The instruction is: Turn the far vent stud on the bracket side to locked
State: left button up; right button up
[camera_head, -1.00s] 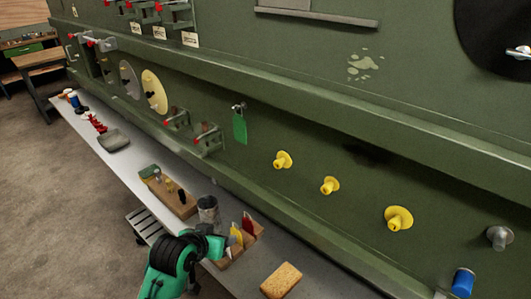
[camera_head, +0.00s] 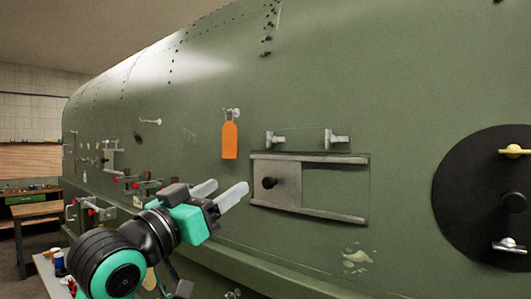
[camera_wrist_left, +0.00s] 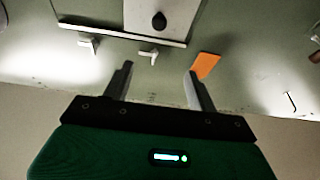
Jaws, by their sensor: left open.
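A vent with a grey sliding plate and black knob (camera_head: 268,183) sits on the green fuselage skin. Two pale studs show above it, a left one (camera_head: 275,139) and a right one (camera_head: 337,139). I cannot tell which side counts as the bracket side. My left gripper (camera_head: 222,191) is open and empty, left of the vent and apart from it. In the left wrist view, which looks upside down, the open fingers (camera_wrist_left: 160,70) point toward the studs; the left-hand head-view stud (camera_wrist_left: 149,56) shows near between them, the other (camera_wrist_left: 88,44) further left. My right gripper is out of view.
An orange tag (camera_head: 230,140) hangs on the skin left of the studs. A black disc (camera_head: 470,200) with yellow and white wing studs is at the right. Red-tipped brackets (camera_head: 130,182) stick out at the left.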

pick_arm(q)
notch_tip(320, 180, up, 3)
jog(key=s+h, duration=0.1)
jog(key=s, duration=0.1)
jog(key=p, duration=0.8)
send_near(280, 133)
jog(key=shift+m, duration=0.4)
jog(key=x, duration=0.5)
jog(key=shift+r, duration=0.15)
jog(key=shift+w+d, duration=0.25)
jog(key=shift+w, duration=0.15)
